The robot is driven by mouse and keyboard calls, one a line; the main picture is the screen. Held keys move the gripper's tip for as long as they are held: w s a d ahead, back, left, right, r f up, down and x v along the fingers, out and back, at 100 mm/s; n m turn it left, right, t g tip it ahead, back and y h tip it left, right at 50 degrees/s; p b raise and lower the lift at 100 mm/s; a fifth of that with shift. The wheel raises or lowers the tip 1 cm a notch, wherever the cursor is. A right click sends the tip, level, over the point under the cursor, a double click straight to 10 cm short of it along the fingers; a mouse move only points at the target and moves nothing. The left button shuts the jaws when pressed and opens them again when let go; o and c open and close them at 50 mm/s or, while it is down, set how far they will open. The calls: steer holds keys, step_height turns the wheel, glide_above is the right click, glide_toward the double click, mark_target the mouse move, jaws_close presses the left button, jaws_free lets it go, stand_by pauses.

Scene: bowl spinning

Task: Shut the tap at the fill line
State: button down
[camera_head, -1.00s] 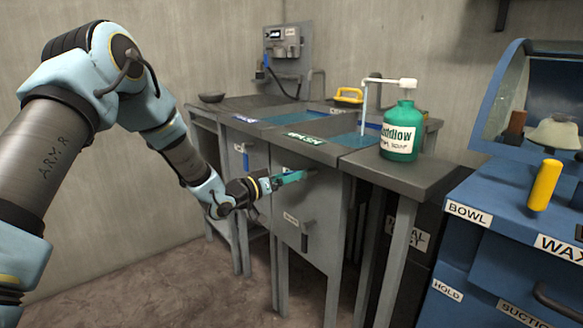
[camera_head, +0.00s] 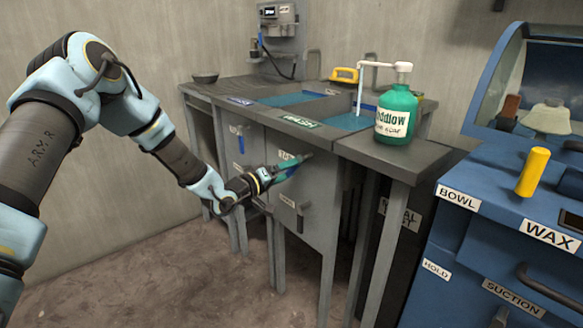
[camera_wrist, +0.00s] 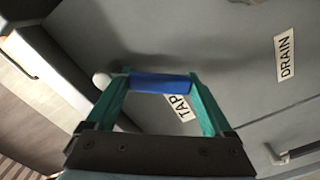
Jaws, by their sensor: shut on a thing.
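My gripper (camera_head: 292,167) is at the grey front panel below the basins. In the wrist view its two teal fingers (camera_wrist: 160,86) are shut on the tap handle (camera_wrist: 160,83), a blue sleeve with a pale round end. The TAP label (camera_wrist: 182,107) is partly covered by a finger. In the head view the gripper hides most of the handle. The right basin (camera_head: 345,122) above shows blue water. A white spout (camera_head: 378,64) stands over it with a thin pale vertical line below; I cannot tell if that is running water. The fill line cannot be made out.
A green soap bottle (camera_head: 397,115) stands on the counter's right end. The DRAIN label (camera_wrist: 285,57) and a grey handle (camera_head: 300,216) are on the same panel. A blue-handled lever (camera_head: 240,140) is further left. A blue WAX cabinet (camera_head: 500,230) stands at the right.

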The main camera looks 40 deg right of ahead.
stand_by(0.3)
jaws_free()
steer(key=a, duration=1.1)
steer(key=shift+w, duration=0.3)
